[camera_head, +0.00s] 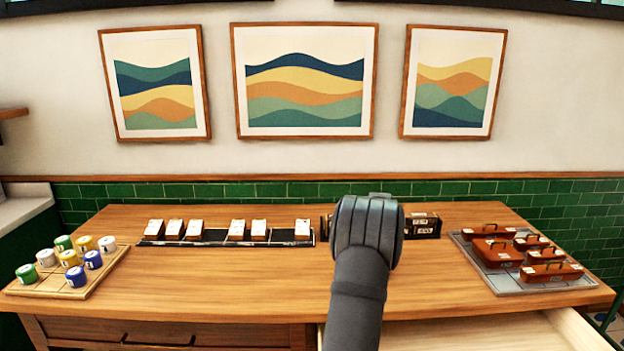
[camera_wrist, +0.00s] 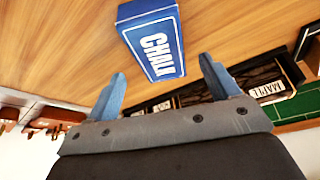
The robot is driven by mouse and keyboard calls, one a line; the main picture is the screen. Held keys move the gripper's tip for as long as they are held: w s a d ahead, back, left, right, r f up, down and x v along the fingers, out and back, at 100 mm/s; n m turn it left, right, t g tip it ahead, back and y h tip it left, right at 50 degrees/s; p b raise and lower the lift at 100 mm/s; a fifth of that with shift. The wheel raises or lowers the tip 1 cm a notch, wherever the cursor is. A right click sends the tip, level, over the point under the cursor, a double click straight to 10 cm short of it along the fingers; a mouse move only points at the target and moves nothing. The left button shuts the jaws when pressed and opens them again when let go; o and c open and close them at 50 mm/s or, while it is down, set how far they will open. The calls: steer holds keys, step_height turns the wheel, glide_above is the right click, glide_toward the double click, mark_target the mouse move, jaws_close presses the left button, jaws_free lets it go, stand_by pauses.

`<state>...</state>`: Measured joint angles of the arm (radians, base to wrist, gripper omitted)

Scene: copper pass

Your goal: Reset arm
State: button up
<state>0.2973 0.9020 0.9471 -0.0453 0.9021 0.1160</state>
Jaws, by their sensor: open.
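My gripper (camera_wrist: 162,66) is open in the wrist view, with its two blue fingers apart. Nothing is visibly gripped, and I cannot tell how far the box is from the fingers. In the head view my dark arm rises over the table's middle. It hides my fingers and the chalk box.
The wooden table (camera_head: 250,280) bears a black rack (camera_head: 210,236) of white-faced boxes, a dark rack (camera_head: 423,226) partly behind my arm, a wooden tray (camera_head: 110,270) of several jars, and a grey tray (camera_head: 500,281) of red-brown cases. An open drawer (camera_head: 480,333) juts out front right.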

steer(key=x, duration=0.6)
steer(key=shift+f, duration=0.25)
step_height(320, 180, up, 3)
steer(key=shift+r, duration=0.65)
